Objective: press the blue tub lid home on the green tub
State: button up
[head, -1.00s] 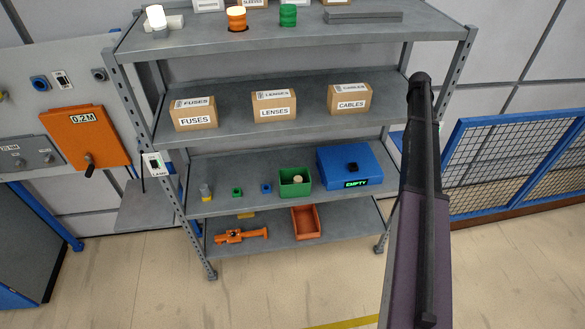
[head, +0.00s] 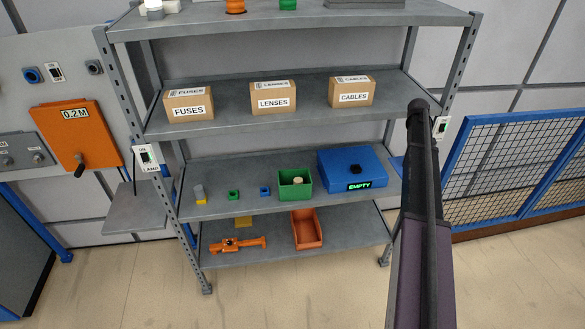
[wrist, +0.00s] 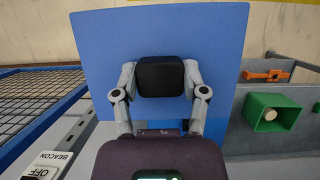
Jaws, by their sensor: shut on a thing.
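In the wrist view the blue lid (wrist: 160,40) is a flat square plate with a black block handle (wrist: 160,76) at its middle. My gripper (wrist: 160,82) is shut on this handle, with one finger on each side. The green tub (wrist: 284,104) is to the right of the lid in that view, apart from it, open, with a round cream thing inside. In the head view the green tub (head: 303,188) stands open on the third shelf. My gripper is hidden there behind my own arm, and the lid cannot be made out clearly.
A blue box (head: 376,163) marked EMPTY, with a black piece on top, stands right of the tub. An orange bin (head: 307,229) is on the shelf below. The right rack post carries a switch plate (head: 441,127). A mesh fence (head: 500,165) stands to the right.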

notch_tip(320, 180, down, 5)
jog(key=b, duration=0.3)
jog(key=shift+b, duration=0.4)
